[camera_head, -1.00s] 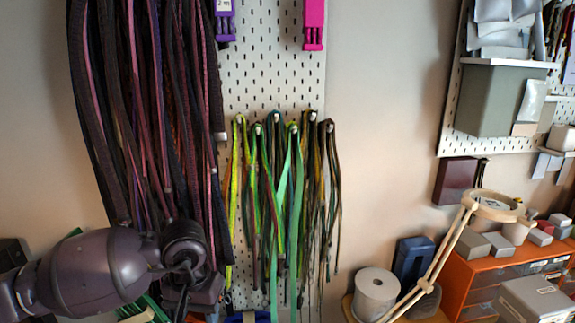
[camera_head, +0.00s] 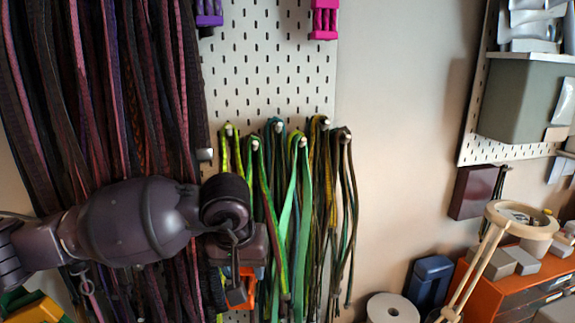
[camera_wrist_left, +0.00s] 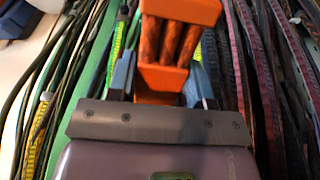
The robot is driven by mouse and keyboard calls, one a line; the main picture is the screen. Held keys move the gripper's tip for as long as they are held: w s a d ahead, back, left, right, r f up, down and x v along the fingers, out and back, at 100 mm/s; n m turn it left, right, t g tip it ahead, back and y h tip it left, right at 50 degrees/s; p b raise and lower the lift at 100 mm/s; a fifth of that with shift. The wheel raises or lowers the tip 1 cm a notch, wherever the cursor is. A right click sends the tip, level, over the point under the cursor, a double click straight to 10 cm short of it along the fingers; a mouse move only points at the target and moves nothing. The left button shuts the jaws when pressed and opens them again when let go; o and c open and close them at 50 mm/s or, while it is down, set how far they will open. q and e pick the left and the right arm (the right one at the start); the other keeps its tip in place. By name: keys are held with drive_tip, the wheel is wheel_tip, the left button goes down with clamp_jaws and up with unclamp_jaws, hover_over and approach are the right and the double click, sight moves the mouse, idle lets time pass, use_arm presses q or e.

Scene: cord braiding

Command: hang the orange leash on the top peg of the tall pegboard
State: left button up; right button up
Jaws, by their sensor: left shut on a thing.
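The tall white pegboard (camera_head: 270,75) stands at the centre of the head view, its top cut off by the frame. My left gripper (camera_head: 238,288) is in front of its lower part, left of the green cords. It is shut on an orange piece (camera_head: 249,290), which seems to be the end of the orange leash. In the left wrist view this orange piece (camera_wrist_left: 180,15) has a ribbed buckle-like shape and sits between the blue-grey fingers (camera_wrist_left: 158,88). The rest of the leash is hidden or out of frame. My right gripper is not in view.
Green and yellow cords (camera_head: 302,190) hang from several pegs on the board. Dark purple and pink cords (camera_head: 110,90) hang thickly at left, behind my arm. A purple buckle (camera_head: 209,12) and a pink buckle (camera_head: 324,20) hang above.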

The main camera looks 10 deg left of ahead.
use_arm(q)
drive_tip(key=w+d+r+t+b, duration=0.1)
drive_tip(key=w+d+r+t, duration=0.1)
drive_tip(key=r, duration=0.6)
drive_tip(key=w+d+r+n+t, duration=0.1)
drive_tip(key=d+r+t, duration=0.15)
drive_tip(key=r, duration=0.45)
drive_tip(key=w+d+r+t+b, duration=0.1)
drive_tip(key=w+d+r+t, duration=0.15)
drive_tip(key=r, duration=0.55)
drive_tip(key=s+d+r+n+t+y, duration=0.1)
drive_tip(key=s+r+t, duration=0.25)
drive_tip(key=r, duration=0.95)
drive_tip(key=s+r+n+t+y, duration=0.15)
drive_tip(key=s+r, duration=0.25)
drive_tip(key=r, duration=0.9)
use_arm(e)
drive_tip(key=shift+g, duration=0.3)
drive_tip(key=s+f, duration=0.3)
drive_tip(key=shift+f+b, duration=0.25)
drive_tip(key=shift+b, duration=0.1)
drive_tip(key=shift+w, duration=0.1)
use_arm(q)
drive_tip(key=a+x, duration=0.2)
drive_tip(key=x, duration=0.8)
drive_tip(key=shift+r+m, duration=0.3)
drive_tip(key=shift+m, duration=0.15)
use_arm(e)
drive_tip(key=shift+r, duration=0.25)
